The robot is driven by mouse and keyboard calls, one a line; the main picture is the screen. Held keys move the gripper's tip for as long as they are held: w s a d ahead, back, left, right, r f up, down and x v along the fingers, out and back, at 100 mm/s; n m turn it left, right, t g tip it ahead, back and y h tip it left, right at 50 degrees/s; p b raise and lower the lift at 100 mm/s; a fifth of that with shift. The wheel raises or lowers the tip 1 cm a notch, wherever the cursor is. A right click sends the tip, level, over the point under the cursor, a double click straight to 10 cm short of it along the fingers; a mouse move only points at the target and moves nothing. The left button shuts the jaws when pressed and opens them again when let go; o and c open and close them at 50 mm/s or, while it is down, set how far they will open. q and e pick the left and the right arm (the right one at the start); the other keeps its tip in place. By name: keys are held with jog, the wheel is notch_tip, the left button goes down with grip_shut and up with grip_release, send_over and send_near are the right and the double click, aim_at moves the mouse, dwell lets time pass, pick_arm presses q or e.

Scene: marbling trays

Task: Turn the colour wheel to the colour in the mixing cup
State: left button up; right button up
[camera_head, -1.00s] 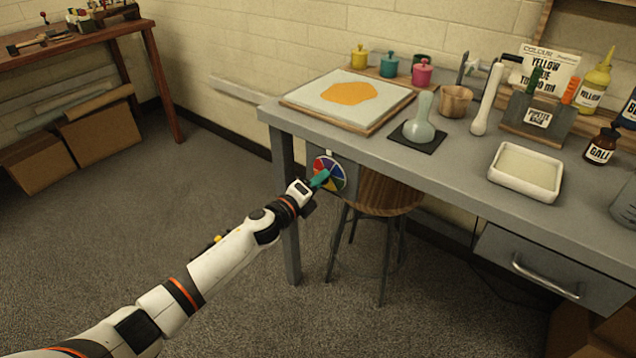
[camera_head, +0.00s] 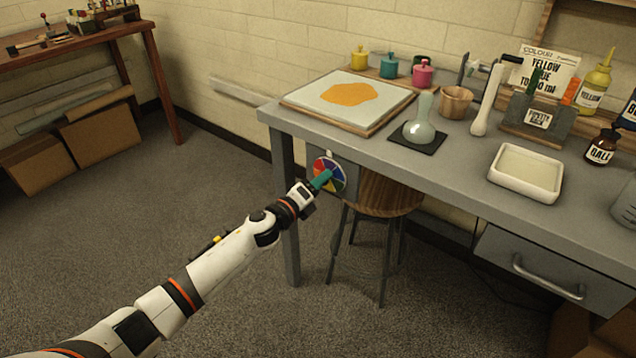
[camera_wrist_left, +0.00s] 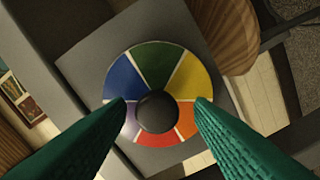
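The colour wheel (camera_head: 321,165) is mounted on a grey panel under the table's left end. In the left wrist view the wheel (camera_wrist_left: 157,65) has green at the top, yellow and orange on the right, red at the bottom, purple and blue on the left. A dark round knob (camera_wrist_left: 157,112) is at its centre. My left gripper (camera_head: 321,180) is at the wheel; in the wrist view its green fingers (camera_wrist_left: 161,102) are apart, one each side of the knob, with gaps showing. A wooden cup (camera_head: 456,103) stands on the table; I cannot tell its contents or whether it is the mixing cup. My right gripper is out of view.
A wooden stool (camera_head: 385,195) stands under the table close to the wheel.

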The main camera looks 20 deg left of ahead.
pick_arm(q)
jog(key=shift+r, duration=0.1)
jog(key=v, duration=1.2)
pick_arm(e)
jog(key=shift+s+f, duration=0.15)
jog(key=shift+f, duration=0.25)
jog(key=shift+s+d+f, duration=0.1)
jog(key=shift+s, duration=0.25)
